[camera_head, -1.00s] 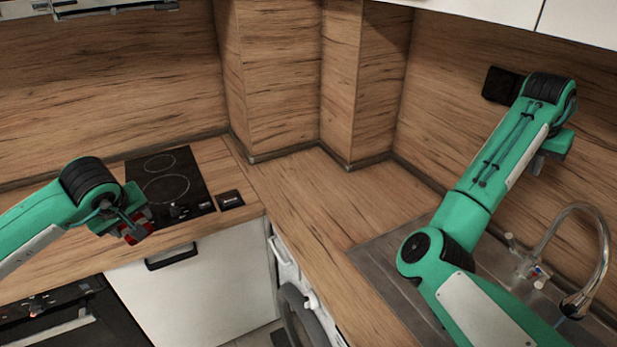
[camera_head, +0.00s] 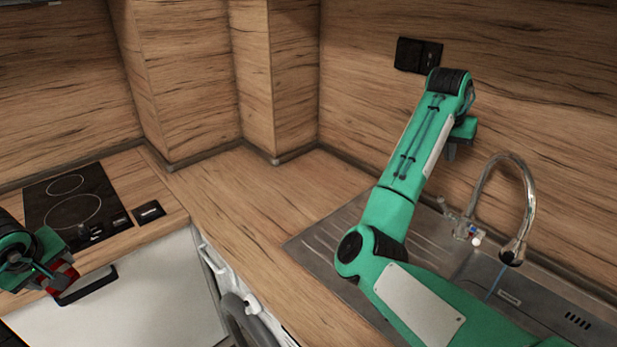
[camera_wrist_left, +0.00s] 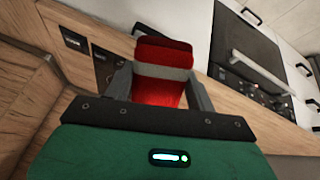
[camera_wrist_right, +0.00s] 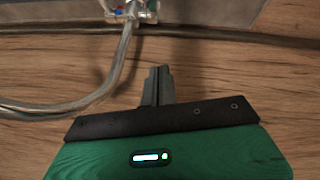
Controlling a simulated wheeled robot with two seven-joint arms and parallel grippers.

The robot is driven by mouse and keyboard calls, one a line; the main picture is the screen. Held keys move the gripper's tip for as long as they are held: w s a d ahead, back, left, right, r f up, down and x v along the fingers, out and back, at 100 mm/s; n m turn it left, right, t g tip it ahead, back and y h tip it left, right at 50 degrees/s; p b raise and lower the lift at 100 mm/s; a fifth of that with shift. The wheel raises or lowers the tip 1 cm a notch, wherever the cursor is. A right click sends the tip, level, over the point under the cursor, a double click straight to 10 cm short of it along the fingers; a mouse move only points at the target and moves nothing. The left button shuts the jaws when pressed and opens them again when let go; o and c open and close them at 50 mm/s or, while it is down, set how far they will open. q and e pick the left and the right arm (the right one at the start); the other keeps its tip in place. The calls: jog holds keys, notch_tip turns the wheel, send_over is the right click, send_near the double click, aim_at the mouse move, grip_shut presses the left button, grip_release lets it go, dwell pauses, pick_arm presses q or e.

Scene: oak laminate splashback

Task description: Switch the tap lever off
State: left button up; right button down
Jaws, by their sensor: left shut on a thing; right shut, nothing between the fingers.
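The chrome tap (camera_head: 528,190) stands behind the sink at the right of the head view, with a curved spout. Its body (camera_head: 466,230) has small red and blue marks and short fittings; which one is the lever I cannot tell. A thin bluish streak (camera_head: 494,283) shows below the spout, like running water. My right gripper (camera_head: 450,152) is shut and empty, above and left of the tap, apart from it. The right wrist view shows its closed fingers (camera_wrist_right: 158,86) and the tap body (camera_wrist_right: 132,10) beyond. My left gripper (camera_head: 62,280) is shut on a red block with a grey band (camera_wrist_left: 162,72).
The steel sink (camera_head: 520,296) lies below the tap, partly hidden by my right arm. A black socket (camera_head: 418,55) is on the splashback. The hob (camera_head: 75,205) is at left. The wooden counter (camera_head: 245,195) between is clear. A washing machine (camera_head: 245,312) stands below.

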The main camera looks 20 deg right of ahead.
aim_at(447, 209)
pick_arm(q)
jog(key=shift+d+r, duration=0.1)
pick_arm(e)
jog(key=shift+d, duration=0.15)
